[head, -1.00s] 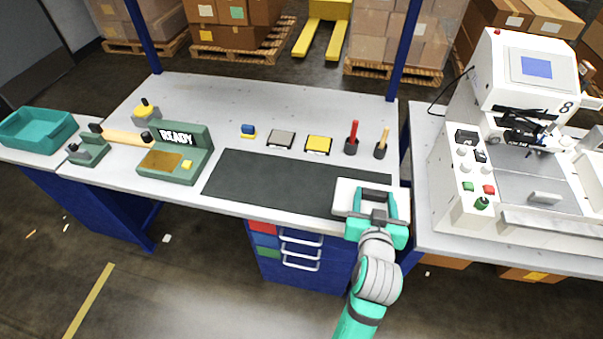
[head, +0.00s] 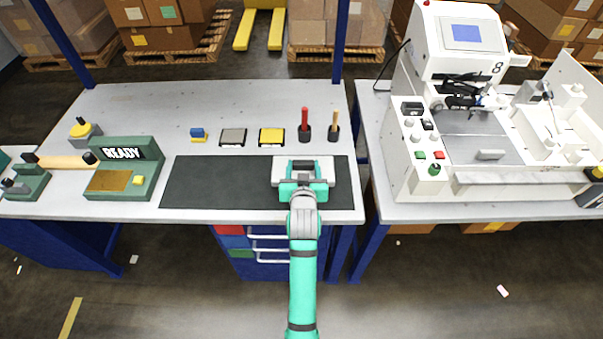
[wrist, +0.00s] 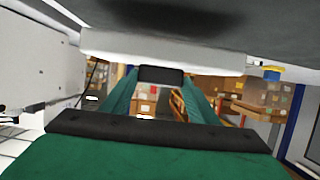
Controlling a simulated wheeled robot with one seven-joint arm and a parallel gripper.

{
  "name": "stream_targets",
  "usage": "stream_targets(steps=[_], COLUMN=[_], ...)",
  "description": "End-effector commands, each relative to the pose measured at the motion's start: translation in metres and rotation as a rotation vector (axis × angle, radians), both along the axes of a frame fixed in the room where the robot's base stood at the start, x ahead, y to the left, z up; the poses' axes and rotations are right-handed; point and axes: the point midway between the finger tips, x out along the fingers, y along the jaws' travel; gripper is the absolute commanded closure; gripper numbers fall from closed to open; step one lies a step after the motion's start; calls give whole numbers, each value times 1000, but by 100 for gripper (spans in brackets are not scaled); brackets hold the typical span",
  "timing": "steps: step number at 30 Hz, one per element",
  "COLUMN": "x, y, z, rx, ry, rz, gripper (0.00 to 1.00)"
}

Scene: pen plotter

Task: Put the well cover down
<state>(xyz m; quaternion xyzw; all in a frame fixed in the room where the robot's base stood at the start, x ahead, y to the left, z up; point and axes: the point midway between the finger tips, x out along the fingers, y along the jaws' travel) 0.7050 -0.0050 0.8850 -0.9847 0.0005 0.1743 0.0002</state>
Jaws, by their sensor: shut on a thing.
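The well cover, a white plate (head: 325,172) with a dark handle, is held by my gripper (head: 302,176) over the right part of the dark mat (head: 215,185). My gripper is teal and shut on the cover's handle. In the wrist view, the white cover (wrist: 120,42) spans the top, with its dark handle (wrist: 160,74) between the teal fingers. The cover looks roughly level. I cannot tell how far it is above the mat.
A white machine (head: 455,45) with a control panel (head: 425,140) stands on the right-hand table, past a gap. Red and tan-handled tools (head: 305,125) and yellow and grey pads (head: 271,136) line the mat's back edge. A green READY fixture (head: 125,170) stands left. The mat's left part is clear.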

Motion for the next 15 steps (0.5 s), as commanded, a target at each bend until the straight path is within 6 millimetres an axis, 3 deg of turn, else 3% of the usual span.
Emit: stream_targets(steps=[15], x=[6], y=[5], z=[-40], rx=[-1], ry=[-1], rz=[1], gripper=[70])
